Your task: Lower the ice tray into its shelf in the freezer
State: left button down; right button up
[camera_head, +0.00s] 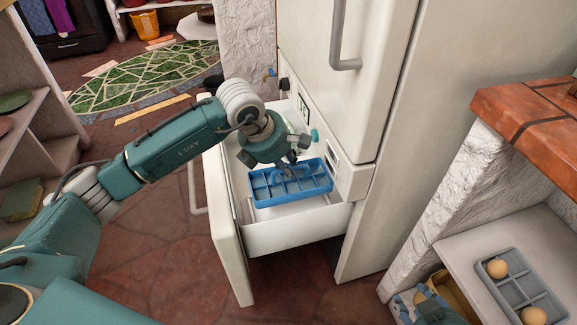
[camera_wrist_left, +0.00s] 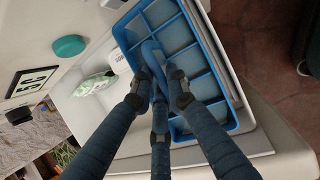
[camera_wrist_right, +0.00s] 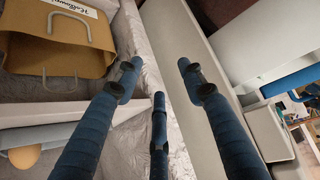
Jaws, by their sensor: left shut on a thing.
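The blue ice tray (camera_head: 262,193) is inside the pulled-out white freezer drawer (camera_head: 292,237), over a pale shelf surface. My left gripper (camera_head: 287,172) is shut on the tray's raised middle grip from above. In the left wrist view the fingers (camera_wrist_left: 160,78) close around this grip, and the tray's compartments (camera_wrist_left: 178,37) look pale inside. I cannot tell whether the tray's underside touches the shelf. My right gripper (camera_wrist_right: 159,68) is open and empty, beside a white wall edge.
The freezer body (camera_head: 385,110) stands right of the drawer. A green-and-white packet (camera_wrist_left: 94,84) lies beside the tray. A paper bag (camera_wrist_right: 60,45) is near my right gripper. A grey tray with round tan items (camera_head: 510,283) sits on the right shelf.

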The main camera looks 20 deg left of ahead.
aim_at(288, 185)
pick_arm(q)
jog(key=shift+f+b, duration=0.4)
jog(key=shift+f, duration=0.25)
jog(key=shift+f+b, duration=0.3)
jog(key=shift+f, duration=0.15)
jog(key=shift+f+b, duration=0.3)
jog(key=shift+f, duration=0.15)
jog(key=shift+f+b, duration=0.5)
jog(key=shift+f, duration=0.25)
pick_arm(e)
jog(key=shift+w+a+r+t+y, duration=1.2)
jog(key=shift+w+a+r+t, duration=0.9)
jog(key=shift+w+r+t, duration=3.45)
pick_arm(q)
jog(key=shift+f+b, duration=0.3)
jog(key=shift+f, duration=0.15)
jog(key=shift+f+b, duration=0.55)
jog(key=shift+f, duration=0.5)
jog(key=shift+f+b, duration=0.55)
jog(key=shift+b, duration=0.05)
pick_arm(e)
jog(key=s+r+t+y, duration=0.1)
jog(key=s+r+t, duration=0.1)
jog(key=r, duration=0.7)
jog(key=s+a+r+t+y, duration=0.1)
jog(key=s+r+t, duration=0.2)
jog(key=r, duration=0.6)
jog(key=shift+r+n+y, duration=0.15)
jog(key=shift+n+y, duration=0.15)
jog(key=shift+n, duration=0.1)
